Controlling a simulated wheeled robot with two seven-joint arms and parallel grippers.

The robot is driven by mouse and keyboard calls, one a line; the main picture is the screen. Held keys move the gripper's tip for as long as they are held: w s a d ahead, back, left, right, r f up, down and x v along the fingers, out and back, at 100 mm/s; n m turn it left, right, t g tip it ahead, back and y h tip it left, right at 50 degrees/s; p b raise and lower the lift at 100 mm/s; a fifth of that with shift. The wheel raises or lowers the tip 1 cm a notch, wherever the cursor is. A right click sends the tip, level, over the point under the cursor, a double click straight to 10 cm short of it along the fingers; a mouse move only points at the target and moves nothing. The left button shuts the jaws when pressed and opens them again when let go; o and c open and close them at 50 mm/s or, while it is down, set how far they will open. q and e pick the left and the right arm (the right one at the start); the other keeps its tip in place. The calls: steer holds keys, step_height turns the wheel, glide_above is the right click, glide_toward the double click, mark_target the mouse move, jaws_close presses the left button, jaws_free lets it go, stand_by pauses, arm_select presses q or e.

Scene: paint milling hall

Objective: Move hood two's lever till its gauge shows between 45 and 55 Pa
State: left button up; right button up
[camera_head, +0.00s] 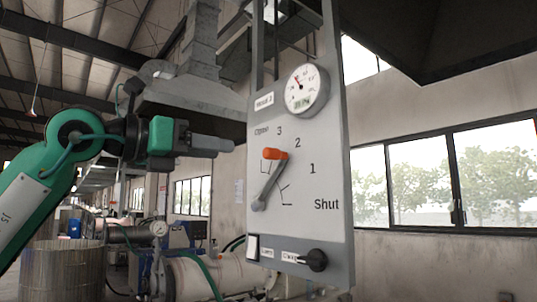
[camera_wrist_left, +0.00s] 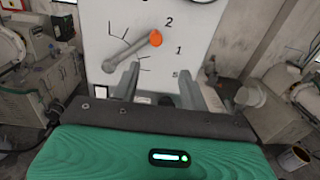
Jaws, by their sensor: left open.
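Hood two's panel (camera_head: 325,150) is a pale grey board labelled for hood 2. Its lever (camera_head: 268,187) has an orange knob (camera_head: 275,154) and points up and right, close to the 2 on a scale from Open to Shut. The round gauge (camera_head: 306,90) is at the panel's top; its needle leans up-left and its small digits are too small to read surely. My left gripper (camera_head: 230,145) is left of the panel. In the left wrist view its fingers (camera_wrist_left: 168,86) are apart and empty, with the lever knob (camera_wrist_left: 156,38) beyond them, untouched. My right gripper is not in view.
A white rocker switch (camera_head: 252,247) and a black rotary knob (camera_head: 314,260) sit along the panel's lower edge. A grey hood (camera_head: 190,95) hangs behind my left gripper. Machinery and a wooden barrel (camera_head: 62,270) stand lower left. Windows (camera_head: 445,180) are at the right.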

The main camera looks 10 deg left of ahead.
mark_target(264, 153)
arm_select(q)
steer(key=shift+t+y, duration=0.3)
steer(key=shift+t, duration=0.1)
steer(key=p+x, duration=0.2)
steer(key=x, duration=0.2)
steer(key=p+x, duration=0.2)
steer(key=x, duration=0.2)
steer(key=r+p+x, duration=0.1)
steer(key=p+x, duration=0.1)
steer(key=x, duration=0.2)
steer(key=shift+w+a, duration=0.1)
steer(key=shift+w, duration=0.05)
steer(key=shift+w+d+f, duration=0.15)
steer(key=shift+w+d, duration=0.2)
jaws_close()
